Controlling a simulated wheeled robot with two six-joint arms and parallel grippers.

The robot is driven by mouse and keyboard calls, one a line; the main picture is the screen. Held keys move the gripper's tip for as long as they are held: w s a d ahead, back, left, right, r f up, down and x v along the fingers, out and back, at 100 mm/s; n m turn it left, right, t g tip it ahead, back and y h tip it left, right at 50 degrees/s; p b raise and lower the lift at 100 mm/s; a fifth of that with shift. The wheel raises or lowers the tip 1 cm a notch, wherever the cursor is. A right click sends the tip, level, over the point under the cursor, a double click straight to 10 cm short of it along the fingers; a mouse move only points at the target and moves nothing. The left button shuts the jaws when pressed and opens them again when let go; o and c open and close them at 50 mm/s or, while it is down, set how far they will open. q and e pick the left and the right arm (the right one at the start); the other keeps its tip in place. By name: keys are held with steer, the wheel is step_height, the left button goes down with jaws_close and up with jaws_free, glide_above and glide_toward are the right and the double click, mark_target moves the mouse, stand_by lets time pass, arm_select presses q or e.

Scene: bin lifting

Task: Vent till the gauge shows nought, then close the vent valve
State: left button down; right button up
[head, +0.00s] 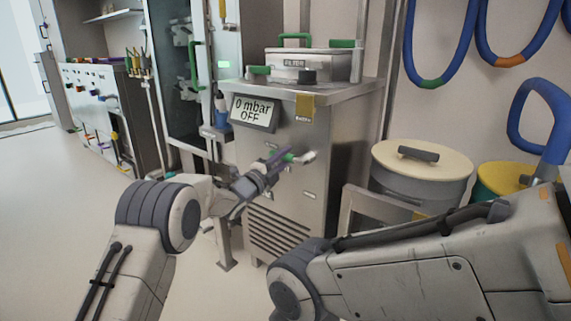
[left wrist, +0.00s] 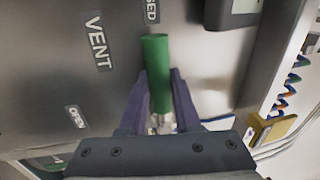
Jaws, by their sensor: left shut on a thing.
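The gauge (head: 253,110) on the front of the steel cabinet (head: 290,185) reads "0 mbar OFF". The vent valve's green handle (left wrist: 155,62) shows in the left wrist view, its free end pointing at a partly cut-off label ending in "SED" (left wrist: 152,10). The "OPEN" label (left wrist: 75,117) lies off to the lower left, and "VENT" (left wrist: 97,40) is to the left. My left gripper (left wrist: 160,95) is shut on the handle, one purple finger on each side. In the head view my left gripper (head: 272,163) is at the cabinet front. My right arm shows, but its gripper is out of view.
A steel box marked "FILTER" (head: 297,65) with green handles stands on the cabinet. A lidded grey drum (head: 420,180) and a yellow-lidded one (head: 500,180) stand to the right. Blue hoses (head: 425,60) hang on the wall. The floor (head: 60,200) at left is clear.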

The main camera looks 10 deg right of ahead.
arm_select(q)
steer(key=shift+r+m, duration=0.3)
steer(key=shift+m, duration=0.1)
steer(key=c, duration=0.6)
jaws_free()
steer(key=shift+f, duration=0.1)
steer(key=p+v, duration=0.3)
steer(key=v, duration=0.7)
steer(key=shift+a, duration=0.2)
